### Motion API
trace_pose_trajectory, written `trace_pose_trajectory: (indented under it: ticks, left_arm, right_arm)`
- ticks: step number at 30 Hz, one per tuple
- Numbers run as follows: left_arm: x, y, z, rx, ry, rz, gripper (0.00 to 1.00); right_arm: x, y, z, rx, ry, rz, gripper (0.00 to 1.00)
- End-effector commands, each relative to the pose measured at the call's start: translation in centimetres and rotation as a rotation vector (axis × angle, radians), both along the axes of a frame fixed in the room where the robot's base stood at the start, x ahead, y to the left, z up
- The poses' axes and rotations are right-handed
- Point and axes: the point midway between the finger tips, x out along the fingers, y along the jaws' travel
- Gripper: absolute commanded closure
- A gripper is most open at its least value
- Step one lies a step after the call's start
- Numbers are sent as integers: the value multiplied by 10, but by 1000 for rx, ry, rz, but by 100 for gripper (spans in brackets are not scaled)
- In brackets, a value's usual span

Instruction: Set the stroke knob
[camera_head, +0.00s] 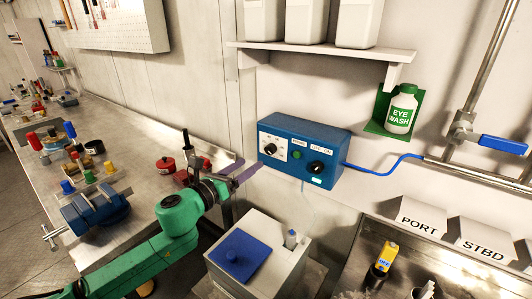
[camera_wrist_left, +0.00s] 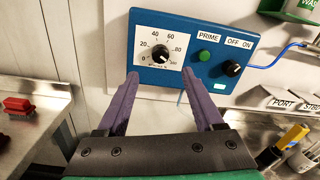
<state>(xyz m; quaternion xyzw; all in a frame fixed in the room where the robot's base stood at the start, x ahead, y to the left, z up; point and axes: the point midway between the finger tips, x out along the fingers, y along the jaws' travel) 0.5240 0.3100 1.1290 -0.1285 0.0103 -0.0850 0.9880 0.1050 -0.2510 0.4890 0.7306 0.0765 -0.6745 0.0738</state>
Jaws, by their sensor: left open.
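The stroke knob (camera_head: 269,149) is a small black knob on a white dial plate at the left of the blue control box (camera_head: 318,137) on the wall. In the left wrist view the knob (camera_wrist_left: 160,57) sits in a scale marked 0 to 100; its exact setting is too small to tell. My left gripper (camera_head: 248,168) has purple fingers and is open and empty, just left of and below the box. In the left wrist view its fingertips (camera_wrist_left: 160,74) are spread to either side of the knob, slightly below it and apart from it. My right gripper is not in view.
A green PRIME button (camera_wrist_left: 205,55) and a black OFF/ON knob (camera_wrist_left: 231,68) sit right of the dial. A blue hose (camera_head: 385,171) leaves the box. A white container with a blue lid (camera_head: 240,254) stands below. A metal bench (camera_head: 125,120) with a vise is left.

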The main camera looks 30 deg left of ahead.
Motion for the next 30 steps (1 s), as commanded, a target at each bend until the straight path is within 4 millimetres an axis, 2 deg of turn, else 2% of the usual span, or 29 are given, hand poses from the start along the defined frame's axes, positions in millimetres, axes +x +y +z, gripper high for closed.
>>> trace_pose_trajectory:
  ticks: [6,13,18,24,25,29,30]
  left_arm:
    - [35,-4,4,-6,-2,4,31]
    - [71,-10,3,-8,0,5,31]
    - [82,-14,0,-4,1,1,31]
    - [83,-14,-1,-4,2,1,31]
    - [83,-14,-1,-4,2,1,35]
    - [82,-14,-1,-4,2,1,85]
    - [82,-14,-1,-4,2,1,100]
  right_arm:
    - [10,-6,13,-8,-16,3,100]
    - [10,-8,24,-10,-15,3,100]
    - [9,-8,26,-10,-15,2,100]
    - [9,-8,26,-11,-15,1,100]
    - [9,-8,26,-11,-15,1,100]
    - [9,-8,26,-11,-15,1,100]
    - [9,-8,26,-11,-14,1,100]
